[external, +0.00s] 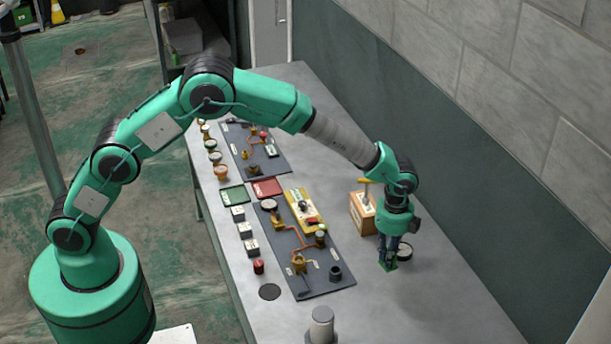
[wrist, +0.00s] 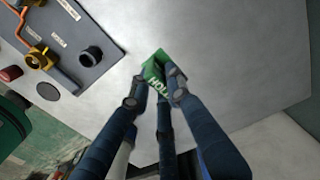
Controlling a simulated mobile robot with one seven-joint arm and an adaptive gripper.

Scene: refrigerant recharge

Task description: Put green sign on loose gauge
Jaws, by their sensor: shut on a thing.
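My gripper (external: 388,258) is shut on a green sign (external: 389,266) at the right side of the table, low over the grey top. In the wrist view my gripper (wrist: 157,80) pinches the green sign (wrist: 155,67), which has white lettering partly hidden by the fingers. I cannot tell whether the sign touches the table.
A wooden box (external: 363,213) stands behind and left of my gripper. A dark panel (external: 325,279) with copper pipes and valves lies to the left, with a yellow board (external: 302,216) near it. A grey cylinder (external: 321,325) stands at the front. The table right of the panel is mostly clear.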

